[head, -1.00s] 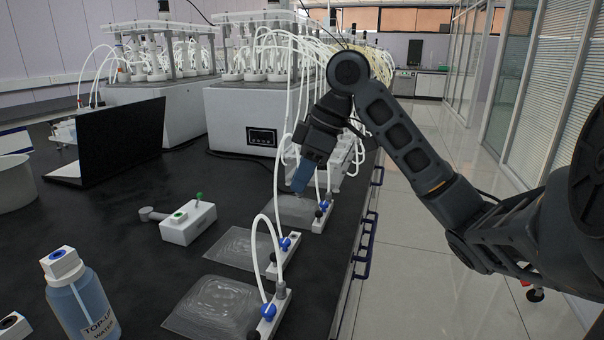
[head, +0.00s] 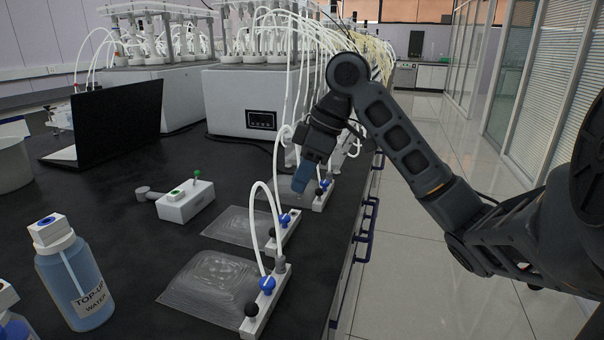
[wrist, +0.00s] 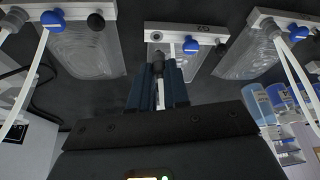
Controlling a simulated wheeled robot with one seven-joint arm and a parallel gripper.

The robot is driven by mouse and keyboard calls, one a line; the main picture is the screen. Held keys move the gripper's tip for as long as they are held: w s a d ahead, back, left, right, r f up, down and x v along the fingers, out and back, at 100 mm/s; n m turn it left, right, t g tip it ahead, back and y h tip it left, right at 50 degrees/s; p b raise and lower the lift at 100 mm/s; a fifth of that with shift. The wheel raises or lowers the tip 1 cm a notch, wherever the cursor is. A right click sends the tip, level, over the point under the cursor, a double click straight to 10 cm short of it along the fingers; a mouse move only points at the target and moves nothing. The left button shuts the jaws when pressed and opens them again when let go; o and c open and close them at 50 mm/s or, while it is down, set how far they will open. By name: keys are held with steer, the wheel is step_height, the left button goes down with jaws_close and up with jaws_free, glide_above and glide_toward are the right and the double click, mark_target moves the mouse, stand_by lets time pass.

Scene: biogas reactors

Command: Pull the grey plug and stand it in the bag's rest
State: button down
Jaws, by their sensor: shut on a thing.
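The plug's tip appears apart from the port. I cannot tell which part is the rest.
Neighbouring bags with white bars lie at left (wrist: 85,50) and right (wrist: 245,50), with grey plugs and white tubes. A top-up water bottle (head: 75,280), a small white box (head: 187,202) and a laptop (head: 118,122) stand on the dark bench. The aisle at right is clear.

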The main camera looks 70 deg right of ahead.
steer(key=shift+f+b, duration=0.85)
steer(key=shift+f, duration=0.6)
steer(key=shift+w+a+f, duration=0.1)
steer(key=shift+w+f, duration=0.05)
steer(key=shift+w, duration=0.45)
steer(key=shift+f+b, duration=0.4)
steer(key=shift+f, duration=0.5)
stand_by(1.6)
stand_by(0.4)
steer(key=c, duration=1)
jaws_free()
